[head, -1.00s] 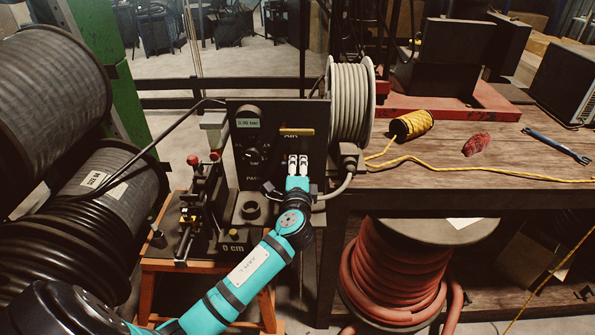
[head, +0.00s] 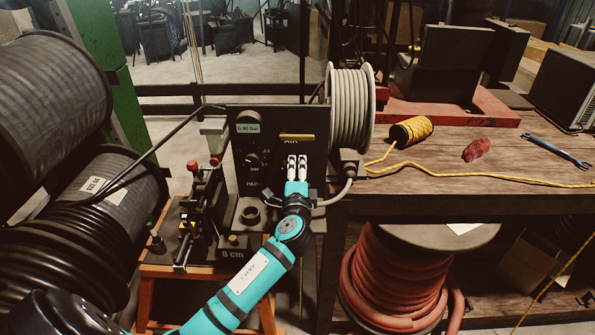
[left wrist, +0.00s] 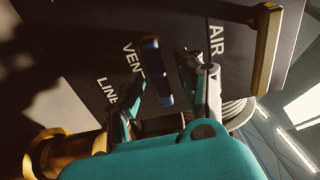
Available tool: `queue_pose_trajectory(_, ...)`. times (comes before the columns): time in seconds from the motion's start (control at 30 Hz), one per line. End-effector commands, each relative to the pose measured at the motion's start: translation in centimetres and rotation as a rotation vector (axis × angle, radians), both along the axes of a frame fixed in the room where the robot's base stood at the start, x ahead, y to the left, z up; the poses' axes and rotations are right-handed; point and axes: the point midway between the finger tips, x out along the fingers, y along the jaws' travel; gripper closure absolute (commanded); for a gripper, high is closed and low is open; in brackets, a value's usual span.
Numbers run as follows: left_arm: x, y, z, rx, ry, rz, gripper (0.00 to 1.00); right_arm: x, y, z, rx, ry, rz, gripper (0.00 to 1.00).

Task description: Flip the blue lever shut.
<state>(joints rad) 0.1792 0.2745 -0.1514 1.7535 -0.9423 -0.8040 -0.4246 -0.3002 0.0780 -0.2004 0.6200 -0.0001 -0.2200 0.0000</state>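The blue lever (left wrist: 157,72) shows in the left wrist view as a dark blue handle in front of the black panel (left wrist: 100,60), near the word VENT. In the head view the lever is hidden behind my left gripper (head: 297,168), which is in front of the lower middle of the panel. In the left wrist view my left gripper (left wrist: 168,92) has its fingers apart, with the blue handle showing in the gap between them. I cannot tell whether a finger touches it. My right gripper is in neither view.
A yellow lever (head: 297,137) sits just above my left gripper, by the word AIR. A grey hose reel (head: 350,105) stands to its right, and a gauge (head: 248,128) is at upper left. The workbench (head: 450,165) holds yellow rope (head: 410,130) and a wrench (head: 556,147).

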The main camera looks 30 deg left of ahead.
Motion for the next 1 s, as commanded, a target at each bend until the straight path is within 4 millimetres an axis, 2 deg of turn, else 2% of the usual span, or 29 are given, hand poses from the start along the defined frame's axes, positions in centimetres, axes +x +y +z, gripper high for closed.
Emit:
queue_pose_trajectory(0.27, -0.6, -0.4, 0.0, 0.001, -0.001, -0.001, 0.62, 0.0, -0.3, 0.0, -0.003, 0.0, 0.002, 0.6)
queue_pose_trajectory(0.37, -1.8, -1.1, 0.0, -0.001, 0.001, -0.001, 0.62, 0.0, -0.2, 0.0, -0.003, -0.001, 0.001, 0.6)
queue_pose_trajectory(0.7, -7.9, -4.9, -0.1, -0.002, 0.001, -0.002, 0.62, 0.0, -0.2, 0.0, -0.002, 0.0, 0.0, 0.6)
queue_pose_trajectory(0.83, -9.4, -5.7, -0.1, -0.001, 0.002, 0.0, 0.62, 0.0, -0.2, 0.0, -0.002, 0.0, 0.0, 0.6)
queue_pose_trajectory(1.0, -10.2, -6.3, 0.0, -0.001, 0.001, 0.0, 0.62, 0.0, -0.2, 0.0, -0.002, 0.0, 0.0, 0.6)
